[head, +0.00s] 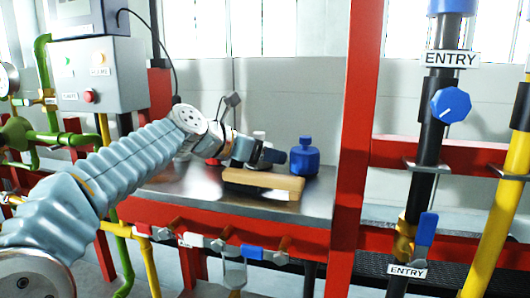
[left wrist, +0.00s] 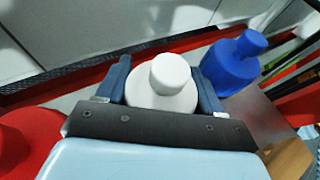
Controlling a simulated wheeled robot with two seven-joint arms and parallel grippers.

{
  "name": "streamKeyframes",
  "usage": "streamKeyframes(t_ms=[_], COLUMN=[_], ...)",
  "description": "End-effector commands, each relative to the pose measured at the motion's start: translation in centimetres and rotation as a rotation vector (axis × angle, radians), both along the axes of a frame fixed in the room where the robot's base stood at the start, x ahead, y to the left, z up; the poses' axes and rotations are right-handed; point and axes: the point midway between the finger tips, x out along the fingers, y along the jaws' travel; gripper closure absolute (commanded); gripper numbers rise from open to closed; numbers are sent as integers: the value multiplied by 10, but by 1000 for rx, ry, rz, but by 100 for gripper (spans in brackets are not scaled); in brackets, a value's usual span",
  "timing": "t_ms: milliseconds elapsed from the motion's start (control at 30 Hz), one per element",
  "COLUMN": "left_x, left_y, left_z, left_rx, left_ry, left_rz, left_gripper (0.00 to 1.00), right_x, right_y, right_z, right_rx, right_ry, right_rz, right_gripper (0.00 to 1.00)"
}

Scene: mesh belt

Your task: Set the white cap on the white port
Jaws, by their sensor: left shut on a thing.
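The white cap (left wrist: 168,88), a rounded body with a knob on top, sits between the two fingers of my left gripper (left wrist: 162,92) in the left wrist view. The fingers are shut on its sides. In the head view my left gripper (head: 268,154) is over the steel bench, beside a blue knobbed piece (head: 305,158); a bit of white (head: 259,135) shows just behind it. I cannot tell whether the cap touches anything below, as its underside is hidden. I cannot make out the white port. My right gripper is not in view.
The steel bench (head: 165,183) carries a wooden block (head: 262,183) in front of the gripper. A red piece (left wrist: 16,143) stands at the left in the wrist view. A red post (head: 355,130) rises right of the bench. Valves and pipes run along the bench front.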

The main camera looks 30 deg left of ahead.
Motion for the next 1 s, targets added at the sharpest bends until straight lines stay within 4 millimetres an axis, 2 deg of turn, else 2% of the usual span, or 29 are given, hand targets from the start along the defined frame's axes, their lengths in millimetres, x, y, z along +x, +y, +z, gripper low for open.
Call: streamKeyframes(t_ms=[67, 100, 167, 467, 1000], left_x=[0, 0, 0, -1, -42], left_y=[0, 0, 0, 1, 16], left_z=[-2, -2, -1, -1, 18], left_rx=[0, 0, 0, 0, 0], left_ry=[0, 0, 0, 0, -1], left_rz=[0, 0, 0, 1, 1], left_gripper=[64, 30, 23, 23, 23], right_x=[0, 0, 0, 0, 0], right_y=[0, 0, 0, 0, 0], right_z=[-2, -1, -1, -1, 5], right_rx=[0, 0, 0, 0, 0], right_ry=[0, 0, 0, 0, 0], right_rz=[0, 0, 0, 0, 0], right_gripper=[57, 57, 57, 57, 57])
